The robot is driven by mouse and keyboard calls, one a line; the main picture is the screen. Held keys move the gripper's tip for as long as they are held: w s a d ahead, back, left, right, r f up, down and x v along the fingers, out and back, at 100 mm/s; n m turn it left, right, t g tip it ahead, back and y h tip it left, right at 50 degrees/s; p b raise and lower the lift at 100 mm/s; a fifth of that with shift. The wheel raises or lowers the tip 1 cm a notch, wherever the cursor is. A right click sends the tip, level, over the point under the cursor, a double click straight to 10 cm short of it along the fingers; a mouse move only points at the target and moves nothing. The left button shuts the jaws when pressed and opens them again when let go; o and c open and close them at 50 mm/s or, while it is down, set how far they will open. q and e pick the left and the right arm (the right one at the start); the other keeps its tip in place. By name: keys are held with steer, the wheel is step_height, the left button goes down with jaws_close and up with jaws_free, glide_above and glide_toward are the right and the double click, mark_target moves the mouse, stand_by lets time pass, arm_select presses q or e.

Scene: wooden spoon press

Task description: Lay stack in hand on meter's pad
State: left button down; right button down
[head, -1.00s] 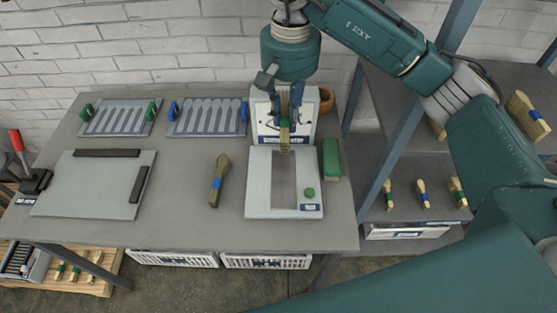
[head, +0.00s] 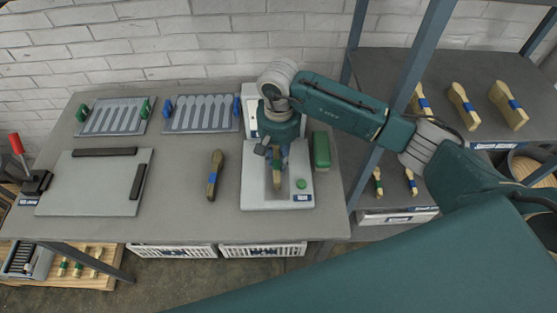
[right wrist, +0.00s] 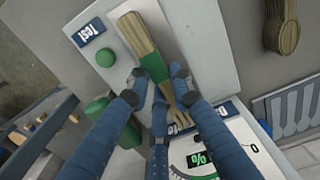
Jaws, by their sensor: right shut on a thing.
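The white meter (head: 252,198) stands at the right of the grey table, with a grey pad down the middle of its base and a green button (head: 301,184). My right gripper (head: 277,160) is over the pad, pointing down. It is shut on a green-banded stack of wooden spoons (head: 277,182). I cannot tell whether the stack touches the pad. The meter's lit % display (right wrist: 200,158) shows below. My left gripper is out of view.
A blue-banded stack (head: 214,175) lies left of the meter. A green block (head: 321,150) stands close on its right. Two slotted trays (head: 115,116) (head: 201,114) are at the back, and a grey board (head: 85,190) is at left. Shelves with banded stacks (head: 462,106) stand at right.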

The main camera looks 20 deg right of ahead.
step_height(320, 180, down, 2)
steer(key=shift+f, duration=0.3)
steer(key=c, duration=1.5)
jaws_free()
steer(key=shift+c, duration=0.2)
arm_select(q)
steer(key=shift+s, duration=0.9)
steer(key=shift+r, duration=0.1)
arm_select(e)
steer(key=shift+r, duration=0.1)
